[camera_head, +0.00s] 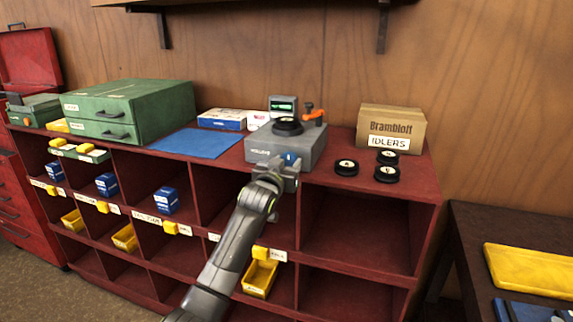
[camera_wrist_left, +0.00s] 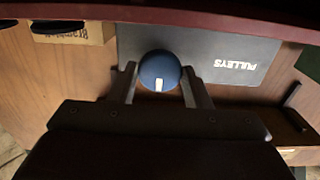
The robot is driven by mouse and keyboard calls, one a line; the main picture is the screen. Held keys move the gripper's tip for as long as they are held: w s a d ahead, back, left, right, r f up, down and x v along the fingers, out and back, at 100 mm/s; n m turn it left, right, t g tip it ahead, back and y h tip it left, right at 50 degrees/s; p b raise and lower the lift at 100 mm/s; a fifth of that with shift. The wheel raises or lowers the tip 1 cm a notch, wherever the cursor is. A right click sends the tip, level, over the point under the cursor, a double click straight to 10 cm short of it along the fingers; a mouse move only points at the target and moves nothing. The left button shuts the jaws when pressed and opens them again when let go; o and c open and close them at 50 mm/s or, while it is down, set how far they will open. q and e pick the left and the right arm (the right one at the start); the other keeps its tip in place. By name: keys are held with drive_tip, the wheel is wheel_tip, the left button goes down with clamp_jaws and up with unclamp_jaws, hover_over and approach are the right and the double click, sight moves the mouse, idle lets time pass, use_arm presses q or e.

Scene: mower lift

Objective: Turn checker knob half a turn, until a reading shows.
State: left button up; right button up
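The checker (camera_head: 310,145) is a grey box on the red shelf unit's top, with a black pulley (camera_head: 287,126) lying on it. Its small display (camera_head: 283,106) behind has a green-lit screen whose content is too small to read. The blue knob (camera_head: 291,159) is on the checker's front face. In the left wrist view the knob (camera_wrist_left: 160,70) shows round, its white mark toward the picture's bottom, beside the upside-down word PULLEYS. My left gripper (camera_wrist_left: 160,75) has one finger on each side of the knob, seemingly touching it. My right gripper is out of view.
Loose black pulleys (camera_head: 387,173) lie right of the checker, before a cardboard idlers box (camera_head: 391,128). A blue mat (camera_head: 195,143) and a green drawer case (camera_head: 130,108) are at left. Cubbies below hold yellow bins (camera_head: 260,279). An orange-handled clamp (camera_head: 313,114) stands behind the checker.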

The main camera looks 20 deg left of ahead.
use_arm(q)
drive_tip(key=shift+c, duration=1.4)
